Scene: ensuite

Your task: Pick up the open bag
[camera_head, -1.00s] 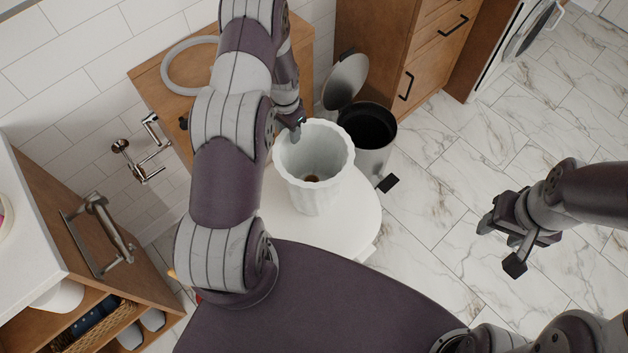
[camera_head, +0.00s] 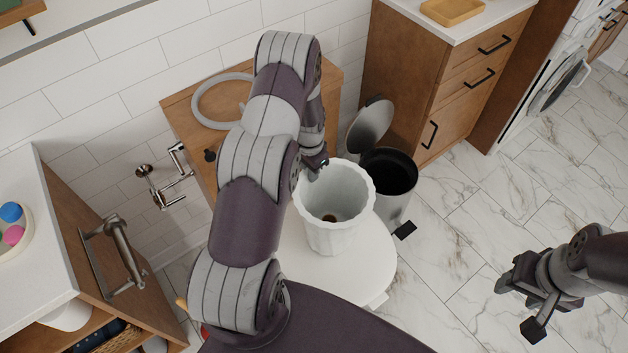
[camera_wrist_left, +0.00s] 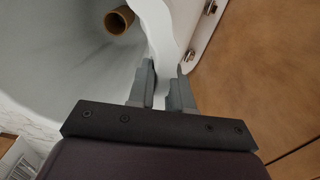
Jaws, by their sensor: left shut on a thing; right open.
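The open bag (camera_head: 338,222) is white with a wavy rim, upright and mouth up, over the white lid (camera_head: 372,262). I cannot tell whether its bottom touches the lid. A brown cardboard roll (camera_wrist_left: 119,20) lies inside it. My left gripper (camera_head: 318,166) is at the bag's back left rim. In the left wrist view its fingers (camera_wrist_left: 164,86) are on either side of the bag's thin wall, shut on it. My right gripper (camera_head: 521,306) is open and empty above the floor, far right of the bag.
A black bin (camera_head: 388,177) with its round lid raised stands right behind the bag. A wooden cabinet (camera_head: 440,95) is behind it. A wooden box with a pale ring (camera_head: 205,108) is at the back left. A metal holder (camera_head: 165,180) is on the wall.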

